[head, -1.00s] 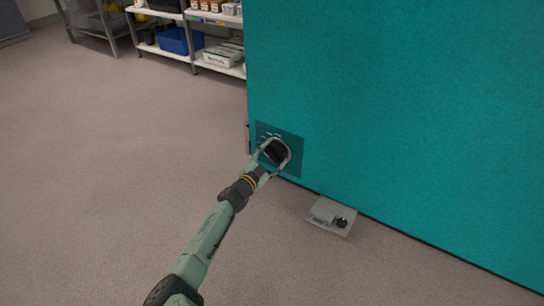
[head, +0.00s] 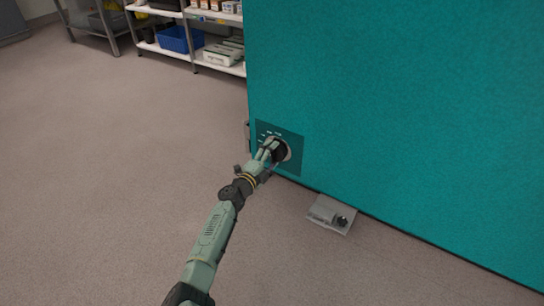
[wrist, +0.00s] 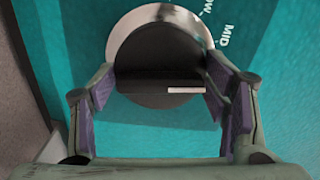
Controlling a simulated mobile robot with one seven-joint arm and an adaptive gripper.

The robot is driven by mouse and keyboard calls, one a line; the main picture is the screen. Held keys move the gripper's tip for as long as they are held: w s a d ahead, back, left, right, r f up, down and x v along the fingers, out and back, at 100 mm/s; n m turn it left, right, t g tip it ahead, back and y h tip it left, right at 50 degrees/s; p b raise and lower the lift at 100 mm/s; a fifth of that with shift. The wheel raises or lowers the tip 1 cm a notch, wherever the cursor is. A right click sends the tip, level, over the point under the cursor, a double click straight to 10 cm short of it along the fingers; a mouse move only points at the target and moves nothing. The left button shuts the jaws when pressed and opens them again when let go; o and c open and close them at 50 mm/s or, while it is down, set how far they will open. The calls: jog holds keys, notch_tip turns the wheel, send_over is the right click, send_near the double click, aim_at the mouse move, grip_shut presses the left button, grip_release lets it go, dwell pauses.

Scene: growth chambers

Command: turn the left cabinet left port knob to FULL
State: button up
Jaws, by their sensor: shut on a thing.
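The port knob (head: 281,149) is black with a silvery ring and sits on a dark teal plate (head: 292,163) low on the teal cabinet (head: 400,110). In the wrist view the knob (wrist: 160,55) has a raised bar across it with a white mark on the bar's right part. My gripper (head: 271,150) is at the knob. In the wrist view its fingers (wrist: 160,88) stand on both sides of the bar and are shut on it. The labels "MID" and part of "LOW" show at the right; a FULL label is not readable.
A grey box (head: 331,214) with a black knob sticks out at the cabinet's foot, right of my gripper. A shelf rack (head: 192,66) with a blue bin (head: 180,40) stands at the back. The floor (head: 110,170) at left is clear.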

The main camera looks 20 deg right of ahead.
jog(key=shift+w+m, duration=0.1)
jog(key=shift+m, duration=0.5)
jog(key=o, duration=0.9)
jog(key=shift+o, duration=0.2)
